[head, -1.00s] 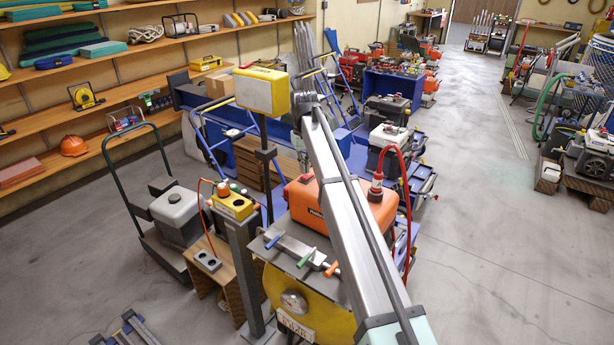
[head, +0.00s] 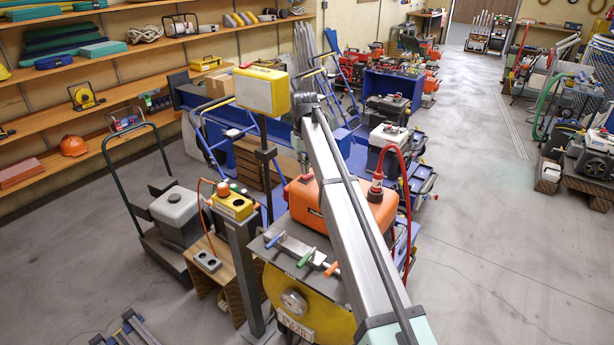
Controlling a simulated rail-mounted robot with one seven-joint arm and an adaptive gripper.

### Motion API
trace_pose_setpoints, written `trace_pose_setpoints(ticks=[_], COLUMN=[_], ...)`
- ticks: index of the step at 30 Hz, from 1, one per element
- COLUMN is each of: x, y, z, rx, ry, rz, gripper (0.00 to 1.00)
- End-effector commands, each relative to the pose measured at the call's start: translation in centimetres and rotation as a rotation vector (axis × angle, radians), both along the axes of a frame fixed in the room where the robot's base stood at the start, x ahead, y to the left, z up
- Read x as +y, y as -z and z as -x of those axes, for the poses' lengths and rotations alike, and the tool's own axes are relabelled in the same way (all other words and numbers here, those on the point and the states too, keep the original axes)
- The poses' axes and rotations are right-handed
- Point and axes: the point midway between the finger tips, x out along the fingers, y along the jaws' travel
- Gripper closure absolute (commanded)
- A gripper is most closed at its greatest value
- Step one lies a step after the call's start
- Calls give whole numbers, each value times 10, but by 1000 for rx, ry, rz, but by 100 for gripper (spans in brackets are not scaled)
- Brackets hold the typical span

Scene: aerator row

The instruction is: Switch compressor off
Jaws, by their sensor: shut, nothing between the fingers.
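A yellow control box (head: 232,206) with an orange-red knob (head: 223,189), a green part and dark round buttons stands on a grey post left of the middle. An orange machine (head: 310,203), which may be the compressor, stands right of it, partly covered by my arm. A grey plate with small blue, green and orange handles (head: 304,259) lies in front of the orange machine, above a yellow round-faced unit with a gauge (head: 293,302). My silver arm rises from the bottom right to a dark joint near the yellow box on a pole.
A yellow box on a pole (head: 262,91) stands behind the control box. A grey unit on a green-handled cart (head: 175,208) is at the left. A red hose (head: 407,200) loops at the right of the orange machine. Open floor (head: 500,270) lies to the right.

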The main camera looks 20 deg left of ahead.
Motion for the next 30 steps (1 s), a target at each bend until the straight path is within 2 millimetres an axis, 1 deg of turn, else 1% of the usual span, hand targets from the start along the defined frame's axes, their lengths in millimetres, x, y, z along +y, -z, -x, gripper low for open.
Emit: trace_pose_setpoints(ticks=[30], x=[0], y=[14], z=[0], rx=[0], ry=[0], rz=[0], gripper=[100])
